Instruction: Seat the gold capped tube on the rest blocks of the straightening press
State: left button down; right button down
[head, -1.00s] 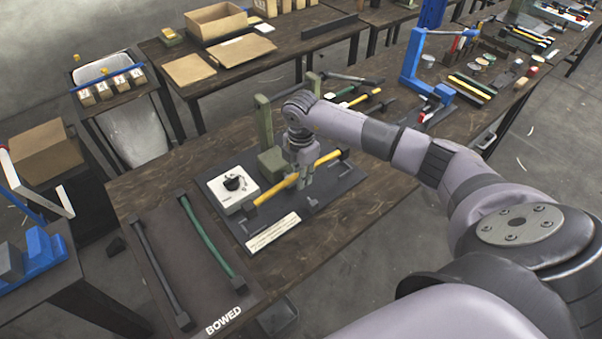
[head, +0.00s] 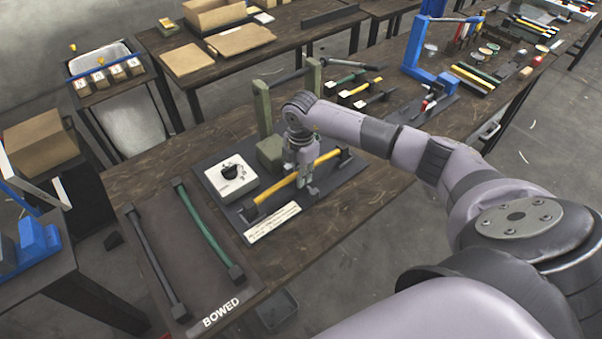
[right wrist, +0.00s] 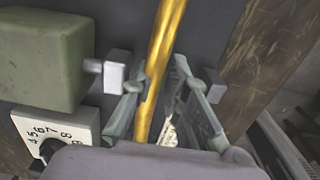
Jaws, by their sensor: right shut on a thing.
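The gold tube (head: 326,160) with dark square caps lies diagonally over the dark base plate of the straightening press (head: 352,172). My right gripper (head: 303,180) is shut on the tube near its middle, from above. In the right wrist view the tube (right wrist: 162,55) runs between the two fingers (right wrist: 155,95). I cannot tell whether the tube touches the rest blocks. My left gripper is not in view.
The green press post (head: 262,108) rises behind. A mat marked BOWED (head: 190,255) holds a green tube (head: 205,225) and a dark tube (head: 153,253).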

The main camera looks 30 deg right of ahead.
jog(key=shift+f+b, duration=0.4)
jog(key=shift+f, duration=0.25)
jog(key=c, duration=1.5)
grip_release()
jog(key=shift+s+r, duration=0.1)
jog(key=shift+r, duration=0.5)
notch_tip(320, 180, up, 11)
jog(key=shift+f, duration=0.1)
